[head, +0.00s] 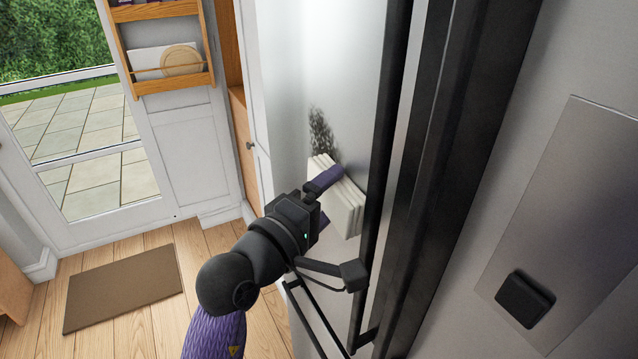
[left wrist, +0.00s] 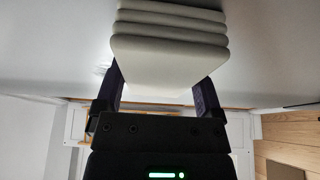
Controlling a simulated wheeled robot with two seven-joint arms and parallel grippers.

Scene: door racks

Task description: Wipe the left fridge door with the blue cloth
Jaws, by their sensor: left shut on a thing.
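The left fridge door (head: 345,60) is a pale grey, glossy panel with a long dark vertical handle (head: 395,110) along its right side. A dark, speckled smudge (head: 321,135) is on the door. My left gripper (head: 328,197) is shut on a folded cloth (head: 346,208), which looks cream-white, not blue. The cloth is at the door just below the smudge; whether it touches the surface I cannot tell. In the left wrist view the stacked folds of the cloth (left wrist: 168,45) stand between the two purple fingers (left wrist: 158,92). My right gripper is not in view.
A grey panel with a black knob-like part (head: 525,298) is at the right. A white glazed door with a wooden rack (head: 170,85) stands at the back left. A brown mat (head: 125,287) lies on the open wooden floor.

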